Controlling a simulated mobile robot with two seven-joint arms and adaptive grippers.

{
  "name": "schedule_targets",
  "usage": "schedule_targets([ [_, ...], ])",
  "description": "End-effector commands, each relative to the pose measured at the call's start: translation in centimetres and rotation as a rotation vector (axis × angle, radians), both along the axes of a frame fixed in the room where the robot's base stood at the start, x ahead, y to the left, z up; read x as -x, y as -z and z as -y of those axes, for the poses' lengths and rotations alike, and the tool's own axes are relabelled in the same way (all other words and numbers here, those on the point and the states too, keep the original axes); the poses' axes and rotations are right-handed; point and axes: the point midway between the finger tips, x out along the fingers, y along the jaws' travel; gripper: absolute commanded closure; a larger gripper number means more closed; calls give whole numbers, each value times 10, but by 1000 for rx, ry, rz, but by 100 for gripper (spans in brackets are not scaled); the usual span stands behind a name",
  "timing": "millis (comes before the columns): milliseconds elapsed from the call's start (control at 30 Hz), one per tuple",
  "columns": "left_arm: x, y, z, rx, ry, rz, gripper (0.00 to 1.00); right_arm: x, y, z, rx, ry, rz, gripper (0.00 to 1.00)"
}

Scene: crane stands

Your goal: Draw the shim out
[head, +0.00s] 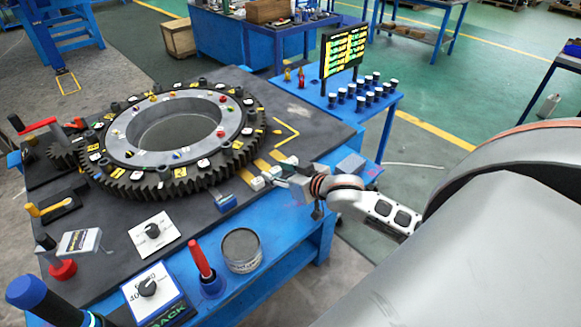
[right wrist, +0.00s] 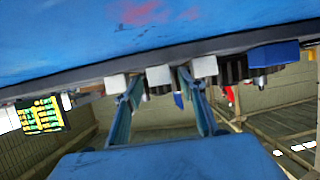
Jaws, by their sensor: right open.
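Several small white blocks stand in a row at the table's right front edge, by yellow strips; one is the left block (head: 257,183). I cannot tell for sure which is the shim. My right gripper (head: 282,178) is at this row, its fingers pointing left toward the ring. In the right wrist view the gripper (right wrist: 159,82) is open, with a middle white block (right wrist: 159,75) in line with the gap between its blue fingers. Another white block (right wrist: 204,67) is to the right of the fingers. Contact cannot be told. My left gripper is not in view.
A large toothed ring (head: 170,132) lies on the dark table top. A blue block (head: 226,203), a round tin (head: 241,250) and a red-handled tool (head: 202,262) are near the front edge. A blue side table with dark cups (head: 362,104) and a screen (head: 344,50) stands behind.

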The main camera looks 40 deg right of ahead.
Motion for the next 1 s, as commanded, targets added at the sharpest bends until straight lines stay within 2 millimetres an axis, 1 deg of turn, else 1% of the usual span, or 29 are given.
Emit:
schedule_targets([
  [400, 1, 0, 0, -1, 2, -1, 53, 68, -27, 5, 1, -1, -3, 60],
  [533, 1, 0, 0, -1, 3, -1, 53, 84, -34, 6, 1, 0, -2, 60],
  [733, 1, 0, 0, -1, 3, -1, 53, 99, -41, 8, 0, 0, -1, 60],
  [1000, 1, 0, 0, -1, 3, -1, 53, 102, -43, 8, 0, -1, 0, 60],
])
